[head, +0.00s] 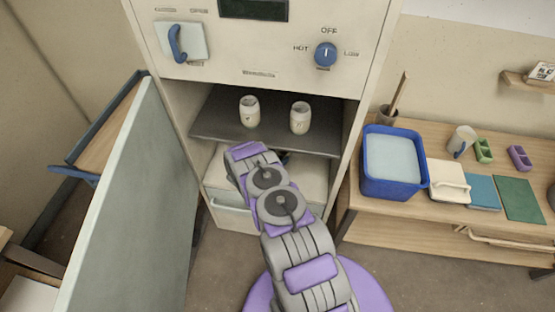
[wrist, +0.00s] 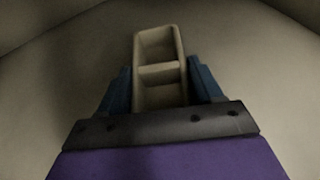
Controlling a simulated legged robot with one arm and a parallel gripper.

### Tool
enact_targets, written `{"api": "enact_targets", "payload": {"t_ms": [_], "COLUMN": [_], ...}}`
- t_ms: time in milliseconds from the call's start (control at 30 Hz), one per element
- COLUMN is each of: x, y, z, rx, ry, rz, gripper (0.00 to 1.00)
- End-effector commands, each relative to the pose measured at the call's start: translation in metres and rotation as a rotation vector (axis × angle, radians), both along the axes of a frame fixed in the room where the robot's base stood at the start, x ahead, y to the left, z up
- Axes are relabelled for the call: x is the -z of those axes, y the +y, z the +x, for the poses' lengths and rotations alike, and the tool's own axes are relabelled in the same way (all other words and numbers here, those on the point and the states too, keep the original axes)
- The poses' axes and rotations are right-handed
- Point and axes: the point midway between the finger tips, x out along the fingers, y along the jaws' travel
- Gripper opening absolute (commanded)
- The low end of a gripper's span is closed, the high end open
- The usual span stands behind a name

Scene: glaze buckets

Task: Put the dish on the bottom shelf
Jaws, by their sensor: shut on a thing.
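A small cream dish with two compartments (wrist: 160,72) is between the blue fingers of my gripper (wrist: 160,80) in the wrist view. My gripper is shut on it, with the dish pointing forward from the fingers. In the head view my arm reaches into the open cabinet below the dark upper shelf (head: 225,124). The arm hides the dish and nearly all of the gripper there. The pale bottom shelf (head: 221,174) shows beside my arm, with its middle covered. I cannot tell whether the dish touches the shelf.
Two cream jars (head: 249,111) stand on the upper shelf. The cabinet's door (head: 140,210) is swung open at the left. At the right, a wooden table (head: 440,228) holds a blue bucket (head: 394,192), a mug, green and purple two-compartment dishes, and flat tiles.

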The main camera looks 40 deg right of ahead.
Motion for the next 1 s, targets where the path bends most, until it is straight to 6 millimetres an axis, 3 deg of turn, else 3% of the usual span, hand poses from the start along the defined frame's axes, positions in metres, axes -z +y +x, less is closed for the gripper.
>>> {"api": "enact_targets", "payload": {"t_ms": [67, 100, 333, 667, 767, 1000], "x": [-0.002, -0.002, -0.004, -0.003, -0.007, -0.028], "y": [0.001, 0.003, 0.008, 0.006, 0.016, 0.060], "z": [0.000, 0.000, 0.000, -0.001, -0.004, -0.017], "rx": [0.000, -0.001, -0.002, -0.001, -0.004, -0.006], "ry": [0.001, 0.001, 0.003, 0.003, 0.005, 0.007], "rz": [-0.001, -0.002, -0.009, -0.001, 0.002, -0.006], "gripper": [0.23, 0.67, 0.89, 0.90, 0.90, 0.90]}}
